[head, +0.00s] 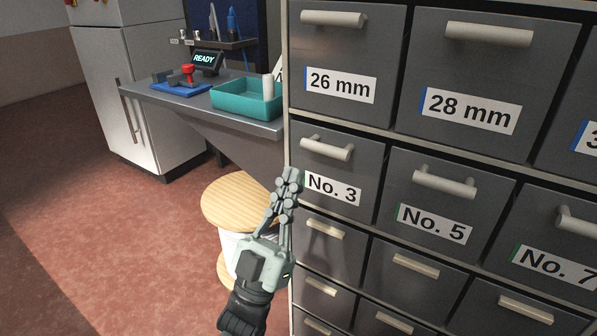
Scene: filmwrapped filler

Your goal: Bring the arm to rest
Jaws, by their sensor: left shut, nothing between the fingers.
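My left gripper (289,181) shows in the lower middle of the head view, pointing up and away from me. Its fingers are together with nothing between them. It appears just left of the "No. 3" drawer (350,165) at the left edge of the grey drawer cabinet (400,140); I cannot tell whether it touches the cabinet. My right gripper is not in view.
The drawer cabinet fills the right side, its visible drawers appearing shut. A round wooden-topped spool (225,200) stands behind my gripper. A counter (190,107) bears a teal tray (232,105) and a blue mat (180,91). A fridge (120,60) stands behind. Red floor at left is clear.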

